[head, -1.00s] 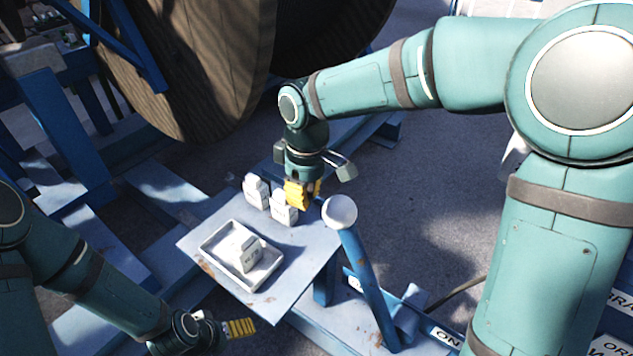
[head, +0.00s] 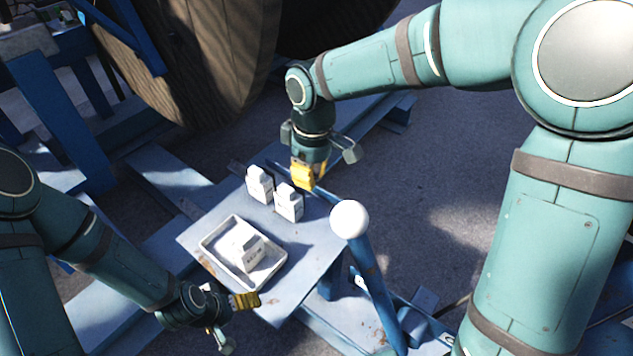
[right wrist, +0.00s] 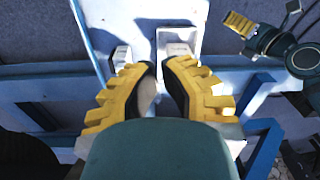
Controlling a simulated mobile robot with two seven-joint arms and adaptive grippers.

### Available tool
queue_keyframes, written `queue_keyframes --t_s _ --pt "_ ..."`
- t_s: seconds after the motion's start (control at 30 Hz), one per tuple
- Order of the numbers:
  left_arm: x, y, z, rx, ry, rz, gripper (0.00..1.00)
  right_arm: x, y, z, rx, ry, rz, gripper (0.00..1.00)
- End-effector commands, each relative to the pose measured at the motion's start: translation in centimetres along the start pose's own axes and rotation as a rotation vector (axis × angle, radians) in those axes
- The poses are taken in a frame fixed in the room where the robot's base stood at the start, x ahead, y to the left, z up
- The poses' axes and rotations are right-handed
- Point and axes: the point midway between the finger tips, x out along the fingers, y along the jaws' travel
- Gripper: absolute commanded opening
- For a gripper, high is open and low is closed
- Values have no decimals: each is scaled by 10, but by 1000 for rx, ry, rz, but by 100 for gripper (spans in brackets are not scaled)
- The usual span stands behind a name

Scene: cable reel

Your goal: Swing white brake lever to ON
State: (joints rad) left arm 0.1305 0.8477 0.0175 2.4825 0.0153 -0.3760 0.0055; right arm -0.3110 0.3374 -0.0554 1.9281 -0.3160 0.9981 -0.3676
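The brake lever is a slanted blue bar with a round white knob (head: 349,219) on top, standing right of the small table in the head view. A label (head: 450,341) by its foot is partly hidden by my right arm. My right gripper (head: 308,180) points down behind and left of the knob, apart from it in the picture. Its yellow fingers are parted in the right wrist view (right wrist: 163,72). A pale patch beside the left finger there is unclear. My left gripper (head: 248,300) is low, by the table's front left edge; its finger gap is unclear.
The blue-grey table (head: 215,224) holds two white bottles (head: 259,184) (head: 288,202) near my right gripper. A white tray (head: 216,257) on it holds another white container (head: 246,244). A large wooden reel (head: 215,60) stands behind. Blue frame beams surround the table.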

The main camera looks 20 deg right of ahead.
Motion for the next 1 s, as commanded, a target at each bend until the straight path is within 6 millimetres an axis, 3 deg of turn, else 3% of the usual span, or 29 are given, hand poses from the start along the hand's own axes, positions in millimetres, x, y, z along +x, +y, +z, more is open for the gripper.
queue_keyframes --t_s 0.43,0.5,0.7,1.0 --pt "13 -4 3 1 -4 -1 94 88 -1 1 -1 -5 -3 0" --pt "10 -4 3 1 -4 -1 94 77 0 14 2 1 1 0" --pt "9 -3 2 1 -2 -1 94 70 0 33 1 0 0 0" --pt "9 -3 2 1 -2 -1 94 69 0 38 0 -1 -1 0"
